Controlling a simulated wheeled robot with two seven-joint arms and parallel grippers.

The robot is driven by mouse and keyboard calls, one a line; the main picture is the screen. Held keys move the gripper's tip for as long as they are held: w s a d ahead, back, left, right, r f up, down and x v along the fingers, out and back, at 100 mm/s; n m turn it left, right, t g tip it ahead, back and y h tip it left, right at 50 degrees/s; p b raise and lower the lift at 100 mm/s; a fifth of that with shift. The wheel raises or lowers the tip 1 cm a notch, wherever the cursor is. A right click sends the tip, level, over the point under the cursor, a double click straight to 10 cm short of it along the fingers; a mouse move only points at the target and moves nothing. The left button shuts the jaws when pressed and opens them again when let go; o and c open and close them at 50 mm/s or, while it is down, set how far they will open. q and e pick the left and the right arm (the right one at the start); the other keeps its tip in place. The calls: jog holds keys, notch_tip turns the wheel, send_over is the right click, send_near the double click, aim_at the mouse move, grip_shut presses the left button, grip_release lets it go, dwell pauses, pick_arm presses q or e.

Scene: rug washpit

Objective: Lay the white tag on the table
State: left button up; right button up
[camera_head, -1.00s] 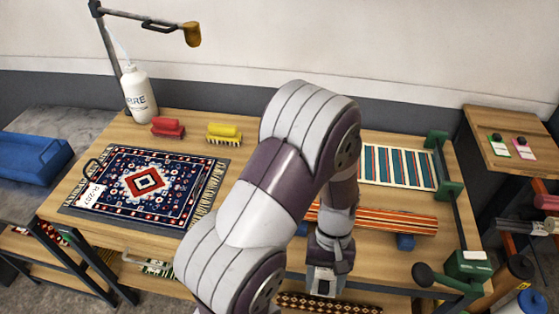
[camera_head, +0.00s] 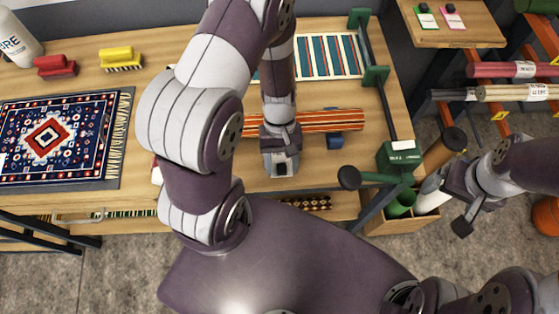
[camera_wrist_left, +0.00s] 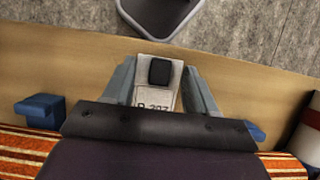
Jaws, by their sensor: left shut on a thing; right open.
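The white tag (camera_wrist_left: 153,97) has a black square at its upper end and dark lettering. It is held between the fingers of my left gripper (camera_wrist_left: 160,92) in the left wrist view. In the head view my left gripper (camera_head: 281,168) points down over the front strip of the wooden table (camera_head: 232,177), just in front of the striped orange roll. The tag is small there, and its height above the wood cannot be told. My right gripper (camera_head: 458,208) is open and empty, off the table's right side.
The orange striped roll (camera_head: 340,120) lies behind the left gripper, with a blue block (camera_head: 334,142) beside it. A dark blue rug (camera_head: 82,150) lies at left. A green stand (camera_head: 398,155) is at the table's right edge. Bare wood lies along the front.

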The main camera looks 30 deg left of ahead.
pick_arm(q)
jog(key=shift+s+f, duration=0.1)
jog(key=shift+f, duration=0.75)
jog(key=shift+s+f, duration=0.15)
jog(key=shift+s, duration=0.1)
jog(key=shift+w+f, duration=0.1)
jog(key=shift+f, duration=0.05)
jog(key=o, duration=1)
jog(key=shift+r, duration=0.2)
jog(key=v, duration=1.2)
notch_tip(320, 180, up, 6)
jog(key=m+t+y, duration=0.2)
jog(key=m+t, duration=0.3)
jog(key=m, duration=0.2)
send_over(280, 159)
jog(key=shift+r, duration=0.1)
